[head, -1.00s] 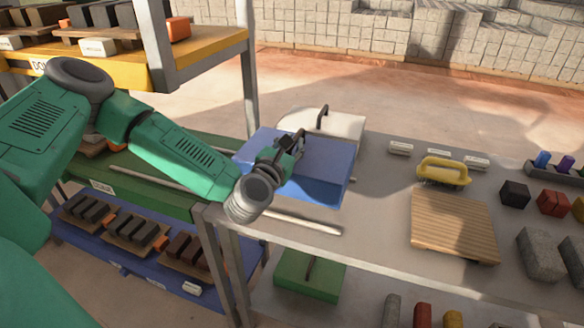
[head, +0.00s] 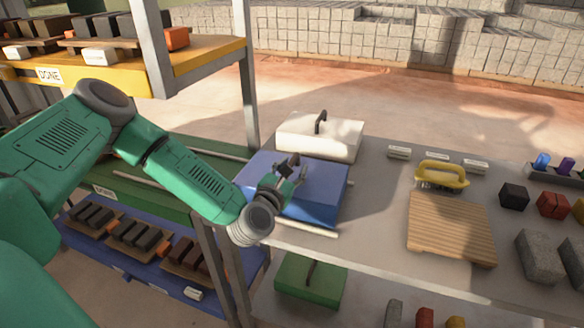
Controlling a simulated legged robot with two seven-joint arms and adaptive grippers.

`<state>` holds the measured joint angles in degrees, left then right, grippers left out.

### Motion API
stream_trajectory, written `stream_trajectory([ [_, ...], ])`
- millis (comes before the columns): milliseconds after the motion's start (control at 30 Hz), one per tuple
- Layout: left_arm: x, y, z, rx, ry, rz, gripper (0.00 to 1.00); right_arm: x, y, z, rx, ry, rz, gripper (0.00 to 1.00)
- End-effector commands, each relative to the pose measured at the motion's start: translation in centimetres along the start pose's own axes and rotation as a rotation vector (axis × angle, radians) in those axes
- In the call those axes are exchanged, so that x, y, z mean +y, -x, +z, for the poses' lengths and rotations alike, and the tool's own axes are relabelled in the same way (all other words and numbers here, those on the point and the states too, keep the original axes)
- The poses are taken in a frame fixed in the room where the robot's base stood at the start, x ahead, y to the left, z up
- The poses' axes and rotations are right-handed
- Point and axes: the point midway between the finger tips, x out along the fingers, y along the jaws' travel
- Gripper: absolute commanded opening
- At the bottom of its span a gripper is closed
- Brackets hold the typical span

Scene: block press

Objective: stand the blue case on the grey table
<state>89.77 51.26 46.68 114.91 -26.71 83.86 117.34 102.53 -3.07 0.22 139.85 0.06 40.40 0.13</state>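The blue case (head: 322,190) is at the left end of the grey table (head: 375,225), with its broad top face up. It looks as if it rests on the tabletop, though its left underside is hidden by my arm. My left gripper (head: 293,172) is over the top of the case, its fingers spread apart around or just beside the dark handle (head: 294,158). Whether a finger touches the handle is too small to tell. My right gripper is not in view.
A white case (head: 340,138) stands just behind the blue one. A thin rod (head: 325,234) lies along the front edge. A yellow-handled brush (head: 442,175) and a slatted wooden board (head: 450,228) are to the right. A green case (head: 310,282) is on the lower shelf. Shelving stands left.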

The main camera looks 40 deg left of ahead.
Motion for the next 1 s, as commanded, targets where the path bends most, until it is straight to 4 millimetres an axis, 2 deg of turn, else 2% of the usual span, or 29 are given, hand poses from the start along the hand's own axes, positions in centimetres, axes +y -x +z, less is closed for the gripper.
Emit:
stream_trajectory([
  [233, 0.8, -0.1, -0.4, 0.002, 0.005, 0.004, 0.35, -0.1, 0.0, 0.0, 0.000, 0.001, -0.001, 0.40],
  [367, 0.5, 0.8, -0.3, 0.002, 0.003, 0.003, 0.35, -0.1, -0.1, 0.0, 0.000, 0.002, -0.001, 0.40],
  [600, -0.2, 5.7, 0.1, 0.002, -0.002, 0.000, 0.35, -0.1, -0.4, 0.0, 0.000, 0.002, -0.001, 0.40],
  [800, 0.1, 9.5, -0.1, 0.002, 0.000, 0.001, 0.35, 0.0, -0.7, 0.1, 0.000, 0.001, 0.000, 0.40],
  [1000, 0.5, 11.5, -0.3, 0.002, 0.004, 0.003, 0.35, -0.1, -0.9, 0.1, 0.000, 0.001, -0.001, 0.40],
])
